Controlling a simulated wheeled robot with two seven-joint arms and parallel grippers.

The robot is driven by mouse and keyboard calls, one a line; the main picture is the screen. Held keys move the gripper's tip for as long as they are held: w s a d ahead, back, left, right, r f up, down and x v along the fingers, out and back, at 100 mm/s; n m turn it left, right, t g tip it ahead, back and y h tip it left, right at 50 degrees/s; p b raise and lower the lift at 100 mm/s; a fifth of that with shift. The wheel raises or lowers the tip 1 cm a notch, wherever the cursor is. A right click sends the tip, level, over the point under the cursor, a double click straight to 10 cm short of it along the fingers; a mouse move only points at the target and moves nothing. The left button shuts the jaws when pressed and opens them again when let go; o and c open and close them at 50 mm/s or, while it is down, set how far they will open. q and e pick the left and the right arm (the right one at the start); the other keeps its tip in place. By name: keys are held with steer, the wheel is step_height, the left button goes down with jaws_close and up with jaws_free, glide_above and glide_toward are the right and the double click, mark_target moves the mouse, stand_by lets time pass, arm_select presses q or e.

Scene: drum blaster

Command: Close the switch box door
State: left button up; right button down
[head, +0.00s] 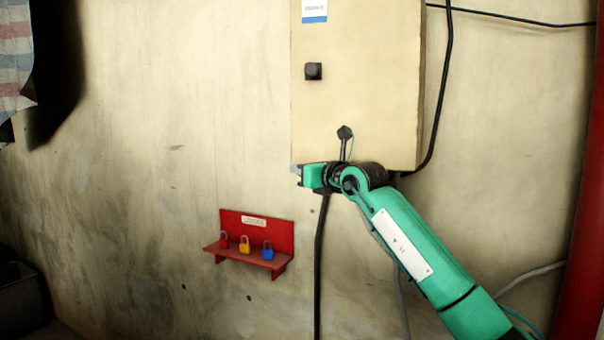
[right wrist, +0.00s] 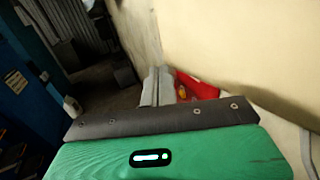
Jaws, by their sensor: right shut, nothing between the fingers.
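The switch box (head: 360,60) is a tall beige box on the wall, upper middle of the head view. Its front door (head: 350,100) faces me and looks flat against the box; I cannot tell if a small gap remains. A black knob (head: 313,71) sits on the door's left side. My right gripper (head: 297,173) is at the box's lower left corner, pointing left; I cannot tell whether it touches the box. In the right wrist view its two grey fingers (right wrist: 157,86) are together and empty. My left gripper is not in view.
A red padlock rack (head: 256,232) with red, yellow and blue padlocks is on the wall below left. A black cable (head: 320,265) hangs under the box. A red post (head: 585,180) stands at the right edge.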

steer(key=w+d+m+t+h, duration=0.1)
steer(key=w+h, duration=0.1)
steer(key=w, duration=0.4)
steer(key=shift+w+d+m, duration=0.25)
steer(key=shift+w+m, duration=0.05)
steer(key=shift+w, duration=0.1)
